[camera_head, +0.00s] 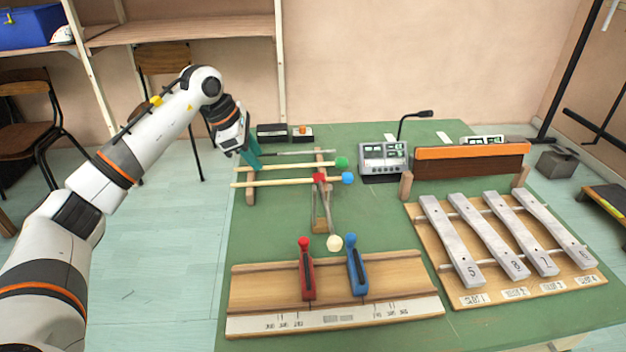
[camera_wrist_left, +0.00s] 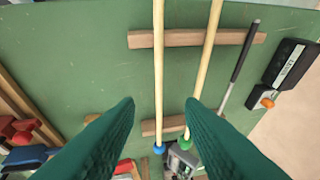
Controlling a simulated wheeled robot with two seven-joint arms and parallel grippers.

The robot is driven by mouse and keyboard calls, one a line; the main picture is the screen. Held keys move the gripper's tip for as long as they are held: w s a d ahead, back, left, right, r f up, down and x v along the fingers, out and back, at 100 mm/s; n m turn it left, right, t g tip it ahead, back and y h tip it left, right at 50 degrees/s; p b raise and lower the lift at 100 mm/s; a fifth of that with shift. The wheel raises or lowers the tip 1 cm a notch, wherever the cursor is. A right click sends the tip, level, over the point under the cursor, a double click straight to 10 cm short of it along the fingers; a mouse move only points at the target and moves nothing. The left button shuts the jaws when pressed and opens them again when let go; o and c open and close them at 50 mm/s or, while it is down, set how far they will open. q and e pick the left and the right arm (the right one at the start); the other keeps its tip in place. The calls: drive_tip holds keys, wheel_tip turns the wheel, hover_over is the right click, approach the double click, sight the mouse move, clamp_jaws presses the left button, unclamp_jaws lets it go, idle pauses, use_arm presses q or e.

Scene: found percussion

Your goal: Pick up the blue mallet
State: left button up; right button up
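The blue mallet, a pale stick with a blue ball head (camera_head: 347,178), lies across two wooden rests, head to the right. In the left wrist view its stick (camera_wrist_left: 158,60) runs between my finger tips and its blue head (camera_wrist_left: 159,150) shows below. The green-headed mallet (camera_head: 342,162) lies parallel just behind it; its stick (camera_wrist_left: 211,40) passes close to my right-hand finger in the wrist view. My left gripper (camera_head: 252,163) has teal fingers, open and empty, above the left part of the sticks; its fingers (camera_wrist_left: 159,103) are wide apart. My right gripper is not in view.
A thin rod with a black handle (camera_wrist_left: 245,50) lies beyond the green mallet. A grey console (camera_head: 382,157), an orange-topped wooden block (camera_head: 470,152), a metal bar instrument (camera_head: 465,245) and a board with red and blue levers (camera_head: 400,272) share the green table (camera_head: 255,235).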

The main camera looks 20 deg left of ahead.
sight(272, 183)
use_arm(q)
drive_tip(key=x, duration=0.4)
drive_tip(key=shift+w+d+f, duration=0.1)
drive_tip(key=shift+f, duration=0.1)
drive_tip(key=x, duration=0.4)
drive_tip(key=shift+f, duration=0.2)
clamp_jaws()
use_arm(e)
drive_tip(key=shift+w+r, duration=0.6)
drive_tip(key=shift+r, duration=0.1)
